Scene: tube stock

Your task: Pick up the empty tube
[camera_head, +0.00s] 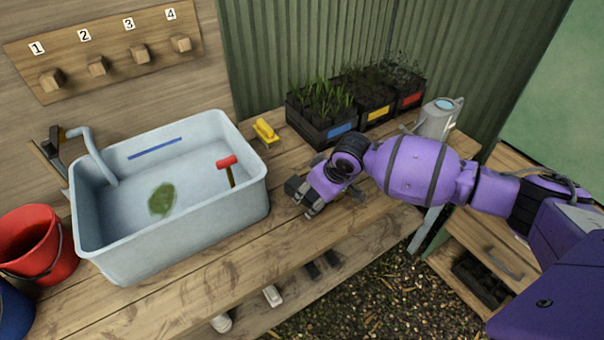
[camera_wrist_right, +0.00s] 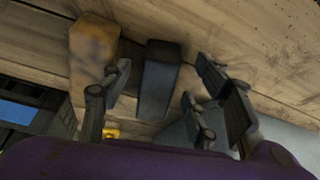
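A dark grey, square-sided, tapered piece that looks like the empty tube (camera_wrist_right: 158,78) shows in the right wrist view. Whether it is hollow cannot be seen. My right gripper (camera_wrist_right: 160,98) is open, with its fingers apart on either side of the tube's near part and gaps on both sides. In the head view my right gripper (camera_head: 304,200) is low over the wooden bench, just right of the basin; the tube cannot be told apart from the dark fingers there. My left gripper is not in view.
An orange-brown block (camera_wrist_right: 92,52) lies close beside the tube, near my left-hand finger in the wrist view. A pale basin (camera_head: 258,185) stands left of the gripper. Planter boxes (camera_head: 322,128), a yellow object (camera_head: 265,131) and a watering can (camera_head: 437,118) stand behind.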

